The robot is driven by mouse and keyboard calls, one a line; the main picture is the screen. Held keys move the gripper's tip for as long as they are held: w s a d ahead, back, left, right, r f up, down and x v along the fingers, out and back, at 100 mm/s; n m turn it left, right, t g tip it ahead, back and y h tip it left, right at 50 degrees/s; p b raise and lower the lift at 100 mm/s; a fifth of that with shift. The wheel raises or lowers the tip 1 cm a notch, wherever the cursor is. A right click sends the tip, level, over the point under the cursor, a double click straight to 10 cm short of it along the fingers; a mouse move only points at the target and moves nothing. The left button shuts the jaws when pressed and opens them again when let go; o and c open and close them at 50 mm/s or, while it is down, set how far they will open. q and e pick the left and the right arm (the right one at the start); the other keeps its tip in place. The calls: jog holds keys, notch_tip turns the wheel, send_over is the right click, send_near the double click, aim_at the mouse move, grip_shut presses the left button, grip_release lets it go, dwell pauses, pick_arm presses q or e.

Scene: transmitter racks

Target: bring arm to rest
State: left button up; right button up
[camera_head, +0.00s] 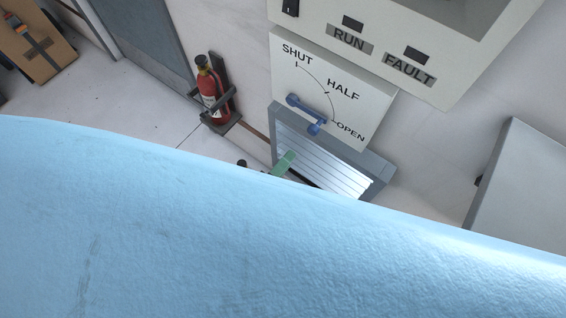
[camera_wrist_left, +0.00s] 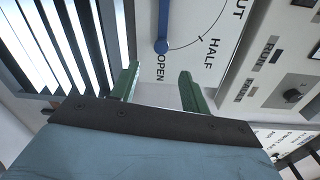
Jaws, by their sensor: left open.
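My left gripper (camera_wrist_left: 158,88) shows in the left wrist view with its two green fingers apart and nothing between them. In the head view one green fingertip of the left gripper (camera_head: 284,163) shows in front of the louvre; the rest is hidden behind my large blue arm cover. The blue lever (camera_head: 305,110) on the white dial plate (camera_head: 345,75) points toward OPEN. In the wrist view the lever's round end (camera_wrist_left: 161,46) is beside the word OPEN, beyond the fingers and apparently apart from them. My right gripper is not in view.
The slatted louvre (camera_head: 325,165) sits below the dial. A panel (camera_head: 400,45) marked RUN and FAULT is above. A red fire extinguisher (camera_head: 207,90) hangs on the wall to the left. A grey box (camera_head: 525,185) stands at right, and a cardboard box (camera_head: 35,45) at far left.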

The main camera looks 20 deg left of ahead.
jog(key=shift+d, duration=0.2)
pick_arm(q)
jog(key=s+a+f+n+g+y, duration=0.1)
jog(key=s+a+f+n+g, duration=0.2)
jog(key=f, duration=0.5)
jog(key=s+a+f+n+g+y, duration=0.1)
jog(key=s+f+n+g, duration=0.2)
jog(key=f, duration=0.5)
jog(key=s+a+f+n+g+y, duration=0.1)
jog(key=s+a+f+n, duration=0.2)
jog(key=f+n, duration=0.35)
jog(key=s+a+f+n+g+y, duration=0.1)
jog(key=s+a+f+n+g, duration=0.3)
jog(key=s, duration=0.5)
jog(key=s+a+f+n+g+y, duration=0.2)
jog(key=s+a+f+n+g, duration=0.2)
jog(key=s+a+f, duration=0.4)
jog(key=shift+s+f+n, duration=0.45)
jog(key=shift+s+f, duration=0.2)
jog(key=shift+s, duration=0.3)
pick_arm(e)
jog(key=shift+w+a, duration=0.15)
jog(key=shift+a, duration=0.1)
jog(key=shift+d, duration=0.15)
